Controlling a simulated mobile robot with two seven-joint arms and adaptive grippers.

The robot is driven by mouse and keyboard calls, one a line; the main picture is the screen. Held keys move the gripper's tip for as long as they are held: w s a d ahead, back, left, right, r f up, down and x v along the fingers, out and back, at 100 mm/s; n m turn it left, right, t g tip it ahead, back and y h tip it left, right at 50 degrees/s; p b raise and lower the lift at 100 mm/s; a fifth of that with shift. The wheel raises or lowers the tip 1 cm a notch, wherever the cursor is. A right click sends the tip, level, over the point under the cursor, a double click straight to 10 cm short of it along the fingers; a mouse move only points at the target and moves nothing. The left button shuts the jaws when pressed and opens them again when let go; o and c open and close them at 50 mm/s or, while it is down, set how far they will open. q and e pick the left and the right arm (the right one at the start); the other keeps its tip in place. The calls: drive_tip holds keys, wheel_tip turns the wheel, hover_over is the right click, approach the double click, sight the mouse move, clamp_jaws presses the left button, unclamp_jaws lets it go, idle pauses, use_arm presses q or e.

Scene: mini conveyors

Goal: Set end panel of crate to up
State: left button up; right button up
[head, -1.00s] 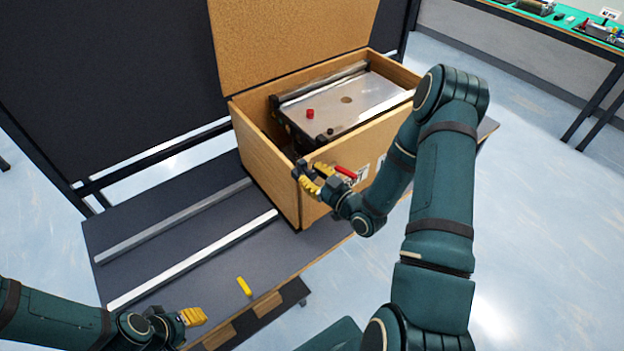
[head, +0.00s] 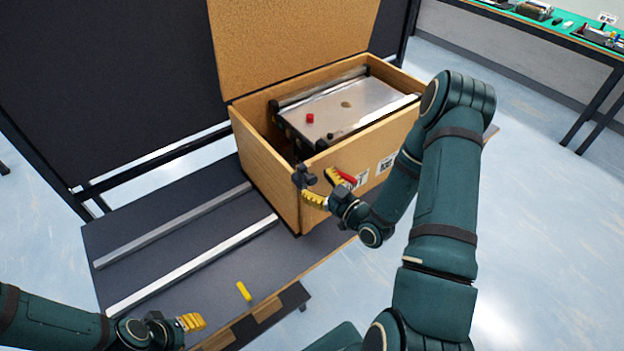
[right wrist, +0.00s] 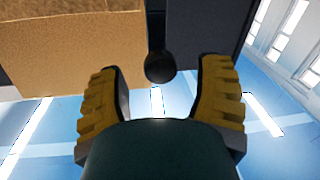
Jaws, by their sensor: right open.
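The wooden crate (head: 345,155) stands on the dark table, its tall back lid raised. Its left end panel (head: 258,165) looks upright against the crate's end. A small dark knob (head: 303,178) is at the front left corner; a dark round knob (right wrist: 159,67) also shows in the right wrist view, just beyond the fingertips. My right gripper (head: 318,184) is open and empty at this corner, its yellow fingers on either side in the wrist view; contact cannot be told. My left gripper (head: 192,322) is low at the left, away from the crate, its jaw gap unclear.
Inside the crate is a grey conveyor unit (head: 370,105) with a red button (head: 310,118). Two metal rails (head: 190,265) run along the table left of the crate. A dark partition (head: 100,80) stands behind.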

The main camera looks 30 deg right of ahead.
drive_tip(key=v, duration=0.9)
drive_tip(key=shift+s, duration=0.35)
drive_tip(key=w+a+f+m+g+b, duration=0.4)
drive_tip(key=a+f+g, duration=0.4)
drive_tip(key=a+f, duration=0.45)
drive_tip(key=s+a+f+m+g+b, duration=0.1)
drive_tip(key=s+a+f+g, duration=0.2)
drive_tip(key=a, duration=0.3)
drive_tip(key=s+a+f+m+g+b, duration=0.1)
drive_tip(key=s+a+f+g, duration=0.2)
drive_tip(key=s+a+g, duration=0.1)
drive_tip(key=shift+s+a+g+b, duration=0.35)
drive_tip(key=shift+s+a, duration=0.2)
drive_tip(key=shift+a, duration=0.4)
